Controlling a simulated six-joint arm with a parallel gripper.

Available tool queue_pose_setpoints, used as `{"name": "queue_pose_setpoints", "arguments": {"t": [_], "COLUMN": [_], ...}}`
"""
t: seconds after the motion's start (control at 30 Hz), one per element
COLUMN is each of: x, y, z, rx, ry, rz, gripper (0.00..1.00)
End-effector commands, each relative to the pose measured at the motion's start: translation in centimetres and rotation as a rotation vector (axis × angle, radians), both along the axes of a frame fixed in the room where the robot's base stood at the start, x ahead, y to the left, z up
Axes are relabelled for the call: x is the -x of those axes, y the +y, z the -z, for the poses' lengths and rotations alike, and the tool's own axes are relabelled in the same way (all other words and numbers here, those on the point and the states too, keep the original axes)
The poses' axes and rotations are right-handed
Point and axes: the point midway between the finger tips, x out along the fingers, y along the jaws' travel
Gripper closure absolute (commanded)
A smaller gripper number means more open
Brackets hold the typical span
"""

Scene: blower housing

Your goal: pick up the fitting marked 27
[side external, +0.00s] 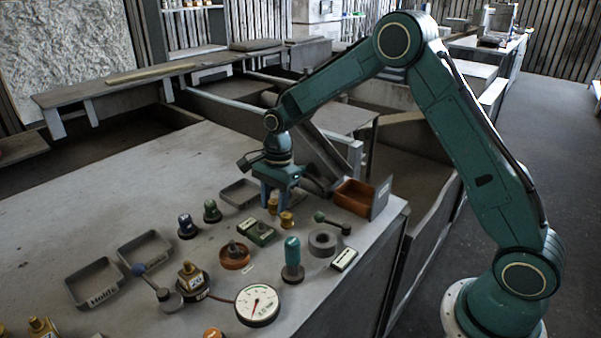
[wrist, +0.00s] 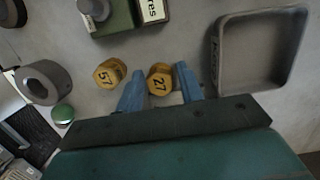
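The fitting marked 27 (wrist: 159,78) is a small yellow-gold piece with its number facing up. In the wrist view it lies between the fingertips of my gripper (wrist: 160,84). My gripper has two blue fingers and looks open; I cannot tell whether either finger touches the fitting. In the side view my gripper (side external: 279,197) points down low over the table, and the fitting marked 27 (side external: 272,204) shows under it, partly hidden. A like fitting marked 57 (wrist: 109,72) stands close beside the left finger in the wrist view, and also shows in the side view (side external: 287,220).
A grey tray (wrist: 228,50) lies close right of my fingers in the wrist view. A green block (wrist: 118,18) and a grey ring (wrist: 45,82) stand nearby. An orange-brown bin (side external: 353,197) and a green-handled piece (side external: 292,258) show in the side view.

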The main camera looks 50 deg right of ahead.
Motion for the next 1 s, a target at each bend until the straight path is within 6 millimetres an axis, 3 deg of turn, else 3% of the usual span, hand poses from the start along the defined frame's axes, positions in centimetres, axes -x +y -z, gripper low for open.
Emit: {"name": "queue_pose_setpoints", "arguments": {"t": [0.27,0.43,0.77,1.0], "x": [0.0,0.0,0.0,-0.1], "y": [0.0,0.0,0.0,0.0], "z": [0.0,0.0,-0.2,-1.5], "rx": [0.0,0.0,0.0,0.0], "ry": [0.0,0.0,-0.001,-0.002], "rz": [0.001,0.001,0.001,0.001], "gripper": [0.63,0.96,0.96,0.96]}}
